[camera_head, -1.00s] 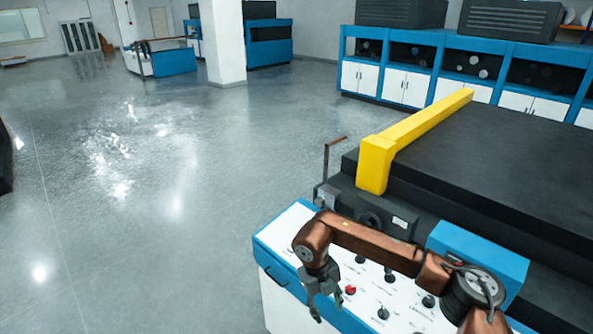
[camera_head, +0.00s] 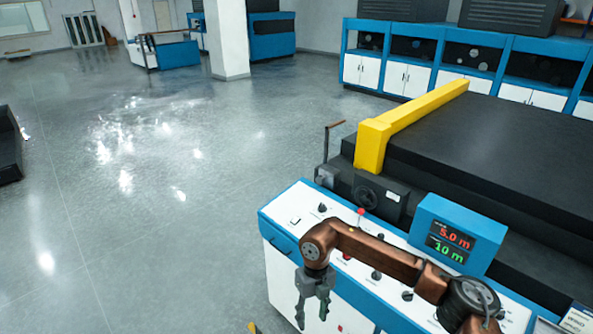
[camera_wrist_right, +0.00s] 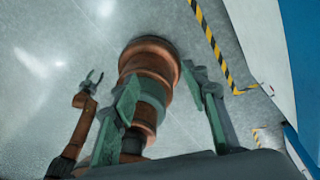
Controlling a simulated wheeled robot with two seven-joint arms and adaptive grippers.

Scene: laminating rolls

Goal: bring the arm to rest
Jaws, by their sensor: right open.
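My right arm (camera_head: 375,255) is copper-brown and reaches over the laminator's control panel (camera_head: 287,215). Its right gripper (camera_head: 311,312) hangs downward, open and empty, in front of the panel's near edge. In the right wrist view the right gripper's two greenish fingers (camera_wrist_right: 165,82) stand apart, with nothing held between them. Brown links of my own body show behind them. My left gripper (camera_wrist_right: 92,78) is small at the left of the right wrist view, its fingers apart and empty. The left arm does not show in the head view.
The blue display (camera_head: 430,212) reads 5.0 m and 10 m. A yellow bar (camera_head: 410,118) crosses the black machine bed (camera_head: 500,150). Open floor (camera_head: 150,230) lies left. Striped tape (camera_wrist_right: 212,45) marks the floor.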

